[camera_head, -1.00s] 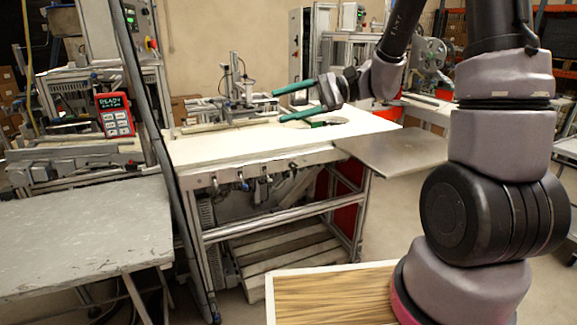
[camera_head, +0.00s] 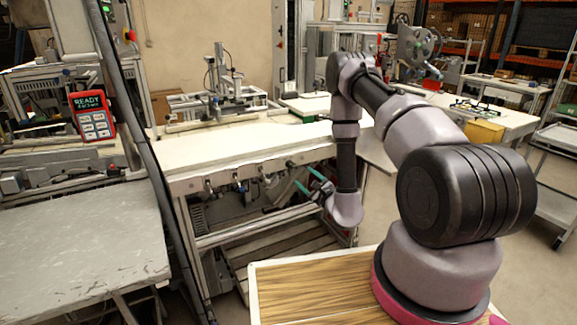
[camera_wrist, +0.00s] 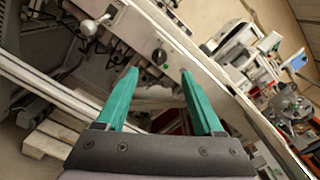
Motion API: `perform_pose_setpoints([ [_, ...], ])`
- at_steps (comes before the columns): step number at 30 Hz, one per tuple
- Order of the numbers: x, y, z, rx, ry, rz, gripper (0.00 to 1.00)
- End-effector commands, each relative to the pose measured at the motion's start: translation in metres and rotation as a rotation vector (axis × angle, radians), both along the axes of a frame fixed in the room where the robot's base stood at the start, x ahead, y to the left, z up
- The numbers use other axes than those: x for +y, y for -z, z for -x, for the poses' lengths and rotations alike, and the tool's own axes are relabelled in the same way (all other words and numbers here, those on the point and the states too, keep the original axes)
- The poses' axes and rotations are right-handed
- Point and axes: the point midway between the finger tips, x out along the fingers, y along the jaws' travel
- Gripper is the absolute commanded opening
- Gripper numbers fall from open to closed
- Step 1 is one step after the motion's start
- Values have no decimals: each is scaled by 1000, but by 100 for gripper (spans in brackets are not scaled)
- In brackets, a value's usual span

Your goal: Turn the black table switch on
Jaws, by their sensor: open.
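A dark round knob (camera_wrist: 159,56), which looks like the black table switch, sits on the pale front panel of the white-topped table. In the wrist view it lies just beyond and between the tips of my gripper (camera_wrist: 160,73). Its on or off position is too small to tell. The gripper has two green fingers spread apart with nothing between them. In the head view my gripper (camera_head: 294,174) is low at the right part of the table's front panel (camera_head: 225,180). I cannot tell there which fitting is the knob.
The white tabletop (camera_head: 215,150) carries a metal fixture at the back. Several other fittings line the front panel, including a pale round knob (camera_wrist: 88,28). A grey table (camera_head: 80,240) stands at left, and a wooden pallet (camera_head: 275,255) lies under the white table.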

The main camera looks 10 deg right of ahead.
Motion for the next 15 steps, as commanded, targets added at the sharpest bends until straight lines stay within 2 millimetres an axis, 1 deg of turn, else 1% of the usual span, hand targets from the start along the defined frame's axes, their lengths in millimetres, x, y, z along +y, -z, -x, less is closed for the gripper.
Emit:
perform_pose_setpoints([
  [2,-1,3,-3,1,9,5,69],
  [5,3,2,-14,-3,8,6,69],
  [15,23,1,-74,-2,7,3,69],
])
